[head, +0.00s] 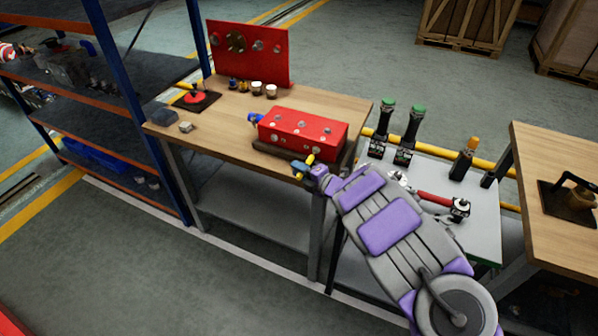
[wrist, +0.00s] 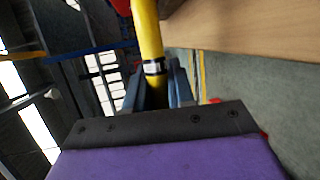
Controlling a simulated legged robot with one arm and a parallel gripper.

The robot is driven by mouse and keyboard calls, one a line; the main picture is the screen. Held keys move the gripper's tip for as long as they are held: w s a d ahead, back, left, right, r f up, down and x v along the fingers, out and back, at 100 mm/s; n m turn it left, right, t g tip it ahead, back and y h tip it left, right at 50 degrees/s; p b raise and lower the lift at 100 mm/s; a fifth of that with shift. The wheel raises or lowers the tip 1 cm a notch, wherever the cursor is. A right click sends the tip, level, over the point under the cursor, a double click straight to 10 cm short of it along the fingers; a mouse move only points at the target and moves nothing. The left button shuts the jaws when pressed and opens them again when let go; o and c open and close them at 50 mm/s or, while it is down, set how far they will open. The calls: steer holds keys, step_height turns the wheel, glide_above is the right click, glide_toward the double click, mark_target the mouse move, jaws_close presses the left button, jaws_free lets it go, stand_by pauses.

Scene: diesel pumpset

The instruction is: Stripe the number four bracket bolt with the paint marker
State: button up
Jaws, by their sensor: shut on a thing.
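My gripper (head: 312,171) is shut on a yellow paint marker (head: 302,169), just off the front edge of the wooden bench. In the wrist view the marker (wrist: 147,30) stands between the dark fingers (wrist: 158,92), with a dark and silver band near them. Its far end runs out of that picture. A red block (head: 303,130) with several bolt heads on top sits on the bench just behind my gripper. An upright red plate (head: 248,56) with several round fittings stands at the bench's back. I cannot tell which bolt is number four.
The wooden bench (head: 225,125) also holds small jars (head: 257,88), a red item on a black pad (head: 195,98) and a blue item beside the block (head: 256,119). A grey table with tools (head: 436,198) stands right. Shelving (head: 130,75) stands left.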

steer(key=shift+r, duration=0.4)
stand_by(0.6)
steer(key=shift+s+a+f, duration=0.1)
steer(key=shift+f, duration=0.1)
stand_by(0.5)
steer(key=shift+s+a+r+b, duration=0.1)
steer(key=shift+s+a, duration=0.2)
steer(key=shift+s, duration=0.5)
steer(key=shift+s+a+f+b, duration=0.1)
steer(key=shift+s+a, duration=0.15)
steer(key=shift+s, duration=0.5)
steer(key=shift+s+a+r+b, duration=0.1)
steer(key=shift+s+a, duration=0.2)
steer(key=shift+s, duration=0.5)
